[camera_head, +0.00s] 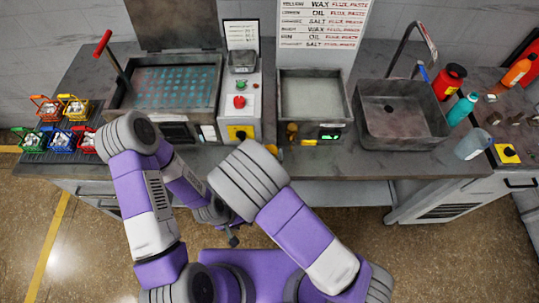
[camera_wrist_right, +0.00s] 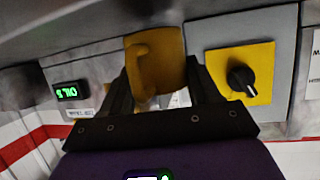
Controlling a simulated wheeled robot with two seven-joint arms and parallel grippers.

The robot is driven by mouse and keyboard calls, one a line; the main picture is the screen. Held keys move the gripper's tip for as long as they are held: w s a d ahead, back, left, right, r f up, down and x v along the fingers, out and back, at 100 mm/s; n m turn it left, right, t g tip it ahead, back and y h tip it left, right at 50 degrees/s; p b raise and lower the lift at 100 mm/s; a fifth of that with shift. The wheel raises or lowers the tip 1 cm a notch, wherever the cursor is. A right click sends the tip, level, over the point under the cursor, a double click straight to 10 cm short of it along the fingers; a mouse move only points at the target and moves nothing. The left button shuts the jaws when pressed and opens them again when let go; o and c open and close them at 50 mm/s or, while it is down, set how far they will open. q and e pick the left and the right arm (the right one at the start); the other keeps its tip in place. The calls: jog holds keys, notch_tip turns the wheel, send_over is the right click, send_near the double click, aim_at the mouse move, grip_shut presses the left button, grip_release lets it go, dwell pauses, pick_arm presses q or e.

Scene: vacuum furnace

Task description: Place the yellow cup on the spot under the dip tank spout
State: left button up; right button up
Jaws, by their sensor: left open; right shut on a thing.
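The yellow cup (camera_wrist_right: 168,58) is between the fingers of my right gripper (camera_wrist_right: 160,78), which is shut on it; its handle faces left in the right wrist view. In the head view the cup (camera_head: 291,131) shows small at the front of the dip tank (camera_head: 313,97), left of its green display (camera_head: 330,137). My right arm hides most of the right gripper there. My left gripper (camera_head: 233,239) is open, low in front of the counter, partly behind my right arm. I cannot make out the tank's spout or the spot under it.
A yellow plate with a black knob (camera_wrist_right: 242,79) is close beside the cup in the right wrist view. A sink (camera_head: 402,112) stands right of the tank, and a perforated heated bath (camera_head: 172,87) at left. Small coloured baskets (camera_head: 75,107) fill the left end. Bottles (camera_head: 462,109) stand at right.

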jog(key=shift+f, duration=0.55)
jog(key=shift+f, duration=0.15)
jog(key=o, duration=1.1)
